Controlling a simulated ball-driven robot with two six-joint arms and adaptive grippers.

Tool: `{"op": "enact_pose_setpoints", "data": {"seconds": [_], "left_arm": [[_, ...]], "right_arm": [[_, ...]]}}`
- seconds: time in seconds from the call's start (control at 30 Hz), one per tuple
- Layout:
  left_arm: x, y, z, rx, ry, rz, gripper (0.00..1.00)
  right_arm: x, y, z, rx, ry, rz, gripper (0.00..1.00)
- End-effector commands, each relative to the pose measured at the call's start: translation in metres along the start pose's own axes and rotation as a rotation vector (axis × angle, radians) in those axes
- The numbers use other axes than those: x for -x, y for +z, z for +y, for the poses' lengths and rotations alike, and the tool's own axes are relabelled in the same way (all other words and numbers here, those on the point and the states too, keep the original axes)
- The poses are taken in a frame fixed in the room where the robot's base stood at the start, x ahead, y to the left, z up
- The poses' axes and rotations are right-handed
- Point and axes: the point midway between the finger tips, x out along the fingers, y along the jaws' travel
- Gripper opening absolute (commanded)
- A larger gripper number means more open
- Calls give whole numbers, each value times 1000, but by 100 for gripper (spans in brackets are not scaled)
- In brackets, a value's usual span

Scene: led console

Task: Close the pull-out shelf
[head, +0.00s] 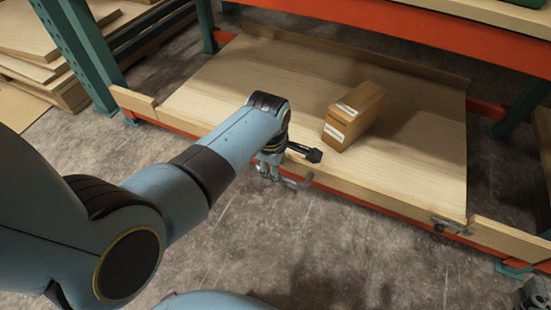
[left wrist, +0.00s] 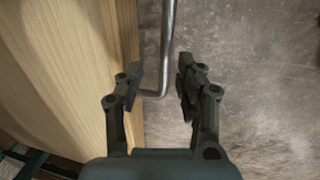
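The pull-out shelf (head: 240,80) is a wide light-wood board in the rack, with a wooden front rail. How far it stands out is hard to tell. A thin bent metal handle (head: 298,183) sits at the front rail. My left gripper (head: 270,165) is at the front rail by this handle. In the left wrist view, the gripper (left wrist: 160,85) is open, with the handle's rod (left wrist: 168,45) and its bend between the fingers. The shelf's wood edge (left wrist: 120,40) lies left of the rod. A grey part at the head view's lower right corner may be my right gripper (head: 536,294), cut off.
A brown carton (head: 354,115) with white labels stands on the shelf. A dark latch-like fitting (head: 443,227) is at its right front corner. Orange beams (head: 400,25) and teal posts (head: 80,50) frame it. Wood sheets (head: 30,40) lie at left. Bare concrete (head: 300,240) lies in front.

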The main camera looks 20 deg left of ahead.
Motion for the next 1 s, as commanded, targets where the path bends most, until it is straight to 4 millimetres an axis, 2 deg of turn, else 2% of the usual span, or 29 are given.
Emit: {"op": "enact_pose_setpoints", "data": {"seconds": [0.2, 0.4, 0.9, 1.0], "left_arm": [[36, 0, 1, 1, 4, -1, 36], [52, 0, 1, 1, 2, -1, 36], [54, 0, 1, 0, 2, 0, 36], [50, -4, -6, -32, 21, 5, 36]], "right_arm": [[0, 0, 0, 0, 0, 0, 36], [0, 0, 0, 0, 0, -1, 36], [0, 0, 0, 0, 0, -1, 36], [0, 0, 0, 0, 0, 0, 36]]}}
